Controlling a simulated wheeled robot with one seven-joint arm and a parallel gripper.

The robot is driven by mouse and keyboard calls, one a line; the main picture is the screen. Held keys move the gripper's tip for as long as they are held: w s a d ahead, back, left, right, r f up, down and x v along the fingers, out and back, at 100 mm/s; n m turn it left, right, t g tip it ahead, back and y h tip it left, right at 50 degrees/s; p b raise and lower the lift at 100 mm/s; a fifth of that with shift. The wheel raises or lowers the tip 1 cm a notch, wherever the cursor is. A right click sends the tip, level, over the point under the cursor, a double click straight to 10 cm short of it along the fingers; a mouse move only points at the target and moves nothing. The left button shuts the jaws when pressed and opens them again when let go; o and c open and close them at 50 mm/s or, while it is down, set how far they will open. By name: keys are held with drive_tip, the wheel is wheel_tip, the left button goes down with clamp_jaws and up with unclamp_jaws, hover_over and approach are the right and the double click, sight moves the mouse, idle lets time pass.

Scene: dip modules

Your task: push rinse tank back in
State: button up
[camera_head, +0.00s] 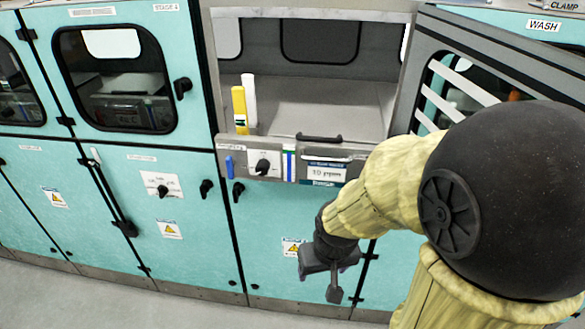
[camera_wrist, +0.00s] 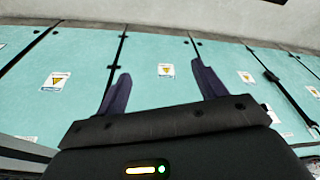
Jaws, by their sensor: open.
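The grey tank unit (camera_head: 275,142) sits in the open bay, with a black handle (camera_head: 319,137) on its front edge. I take it for the rinse tank; its name is too small to read. Its front carries a black knob, a blue clip and a white label. The front stands out past the teal panels below. My gripper (camera_head: 325,287) is open and empty, below and apart from the tank front, before the lower teal panel. In the wrist view my gripper (camera_wrist: 161,75) has its two fingers spread, with teal panels beyond; the tank does not show there.
A yellow bottle (camera_head: 239,108) and a white cylinder (camera_head: 249,100) stand at the tank's left. A grey windowed door (camera_head: 440,55) hangs open at the right, close to my arm. Closed teal cabinets (camera_head: 135,70) line the left. Grey floor is free in front.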

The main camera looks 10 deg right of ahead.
drive_tip(key=shift+w, duration=0.25)
drive_tip(key=c, duration=0.4)
drive_tip(key=w+n+p, duration=0.1)
drive_tip(key=w+n, duration=0.1)
drive_tip(key=w+n+t+p, duration=0.1)
drive_tip(key=w+n, duration=0.1)
drive_tip(key=w+d+f+n+t+p, duration=0.1)
drive_tip(key=w, duration=0.1)
drive_tip(key=shift+w+n+p, duration=0.2)
drive_tip(key=shift+n+p, duration=0.15)
drive_tip(key=shift+n, duration=0.05)
clamp_jaws()
drive_tip(key=w+a+f+n+t+y+p, duration=0.1)
drive_tip(key=w+a+n+t+y+p, duration=0.35)
drive_tip(key=n, duration=0.45)
wheel_tip(320, 180, up, 6)
drive_tip(key=a+n+t+y+p, duration=0.1)
drive_tip(key=n+t+y+p, duration=0.2)
drive_tip(key=n+t+p, duration=0.4)
drive_tip(key=shift+w+a+n, duration=0.25)
drive_tip(key=shift+w+n, duration=0.1)
drive_tip(key=shift+n, duration=0.25)
drive_tip(key=shift+f, duration=0.1)
